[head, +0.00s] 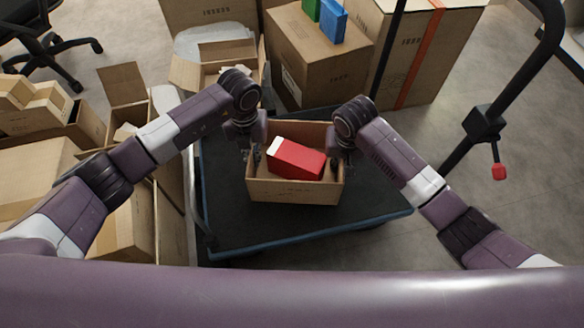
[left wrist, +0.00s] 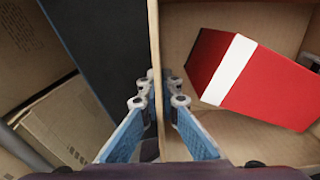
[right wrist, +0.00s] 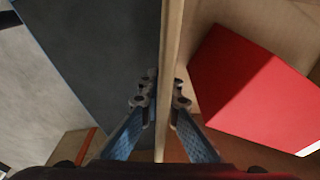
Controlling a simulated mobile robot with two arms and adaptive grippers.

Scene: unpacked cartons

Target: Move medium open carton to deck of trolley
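The medium open carton (head: 295,191) is over the dark deck of the trolley (head: 270,228), upright, with a red box with a white band (head: 297,159) tilted inside it. Whether its base touches the deck is hard to tell. My left gripper (head: 250,158) is at the carton's left wall; in the left wrist view its fingers (left wrist: 159,90) close on both sides of that wall (left wrist: 156,45). My right gripper (head: 342,160) is at the right wall; in the right wrist view its fingers (right wrist: 163,90) pinch that wall (right wrist: 172,40).
The trolley's black handle (head: 483,124) with a red knob rises at the right. Large closed cartons (head: 320,70) stand behind the deck, one with blue and green items on top. Open cartons (head: 125,90) crowd the left. Bare deck shows in front of the carton.

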